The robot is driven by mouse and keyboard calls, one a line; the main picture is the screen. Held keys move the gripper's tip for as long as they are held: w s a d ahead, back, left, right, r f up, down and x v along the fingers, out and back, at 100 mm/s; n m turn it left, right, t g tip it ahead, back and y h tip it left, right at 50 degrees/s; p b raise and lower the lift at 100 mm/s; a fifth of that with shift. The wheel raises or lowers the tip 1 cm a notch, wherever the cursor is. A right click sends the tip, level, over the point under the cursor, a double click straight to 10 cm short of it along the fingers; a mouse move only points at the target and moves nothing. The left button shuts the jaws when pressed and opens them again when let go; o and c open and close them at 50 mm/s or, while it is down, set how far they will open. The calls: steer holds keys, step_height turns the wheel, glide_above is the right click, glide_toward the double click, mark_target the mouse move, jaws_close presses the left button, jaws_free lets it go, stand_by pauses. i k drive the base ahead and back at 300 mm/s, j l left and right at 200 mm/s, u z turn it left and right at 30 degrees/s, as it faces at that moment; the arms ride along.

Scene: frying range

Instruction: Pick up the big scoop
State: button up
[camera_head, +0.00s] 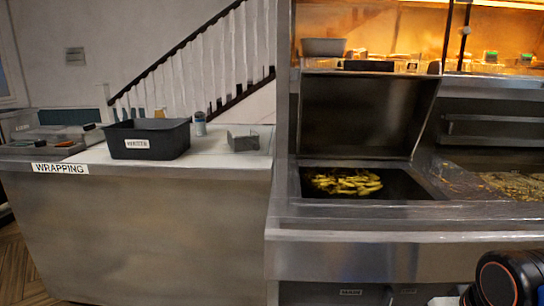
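I cannot make out a big scoop for certain. A small grey metal-looking item (243,140) sits at the right end of the wrapping counter (231,158), against the side of the frying range. Its shape is too small to tell whether it is a scoop. A black and orange joint of my arm shows at the lower right corner. My gripper is outside the picture.
A black labelled tub (150,148) and a small can (200,125) stand on the counter. The range's steel front ledge (400,236) is bare. Chips (345,183) lie in the fryer well, with more fried food (515,184) at the right.

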mark_target(240, 144)
steer(key=j+z, duration=0.55)
steer(key=z, duration=0.15)
steer(key=j+z, duration=0.1)
steer(key=j, duration=0.35)
steer(key=k+j+z, duration=0.1)
steer(key=j, duration=0.3)
steer(key=k+j+z, duration=0.1)
steer(key=j, duration=0.3)
steer(key=k+j+z, duration=0.1)
steer(key=j, duration=0.3)
steer(key=k+j, duration=0.2)
steer(key=j, duration=0.2)
steer(key=j+z, duration=0.05)
